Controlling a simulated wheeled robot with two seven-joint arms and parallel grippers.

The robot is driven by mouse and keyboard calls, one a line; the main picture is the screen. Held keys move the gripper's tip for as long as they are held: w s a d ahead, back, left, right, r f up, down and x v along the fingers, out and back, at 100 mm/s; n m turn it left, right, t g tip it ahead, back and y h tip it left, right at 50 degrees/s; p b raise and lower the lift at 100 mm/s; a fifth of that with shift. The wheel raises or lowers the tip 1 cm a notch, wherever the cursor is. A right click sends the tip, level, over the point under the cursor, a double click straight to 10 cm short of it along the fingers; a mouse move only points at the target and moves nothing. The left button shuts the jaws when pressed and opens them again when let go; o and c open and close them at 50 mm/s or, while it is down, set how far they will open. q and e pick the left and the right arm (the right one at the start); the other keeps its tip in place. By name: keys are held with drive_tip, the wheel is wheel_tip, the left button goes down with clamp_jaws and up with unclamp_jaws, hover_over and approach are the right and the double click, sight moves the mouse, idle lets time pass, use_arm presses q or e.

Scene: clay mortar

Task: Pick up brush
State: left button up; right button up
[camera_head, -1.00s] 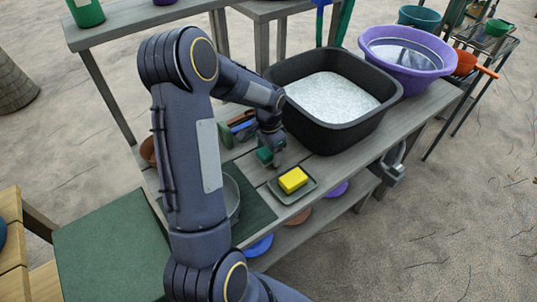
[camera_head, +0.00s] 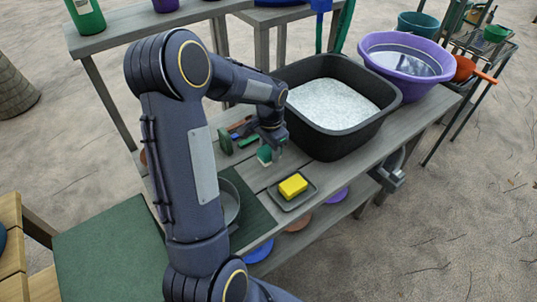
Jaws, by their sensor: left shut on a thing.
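The brush (camera_head: 264,154) is a small green block with pale bristles on its lower side, just behind the sponge tray. My left gripper (camera_head: 271,145) reaches down over it from above and is shut on it. The fingers partly hide the brush, and I cannot tell whether its bristles touch the tabletop. My right gripper is not in view.
A yellow sponge (camera_head: 293,186) lies on a small grey tray (camera_head: 301,199) in front. A black tub (camera_head: 341,142) of white grains stands to the right, close to the gripper. Green (camera_head: 225,140) and other coloured tools lie left. A metal bowl (camera_head: 231,207) sits front left.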

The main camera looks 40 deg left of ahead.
use_arm(q)
drive_tip(key=s+d+r, duration=0.3)
drive_tip(key=d+r, duration=0.6)
drive_tip(key=d, duration=0.4)
drive_tip(key=shift+s, duration=0.2)
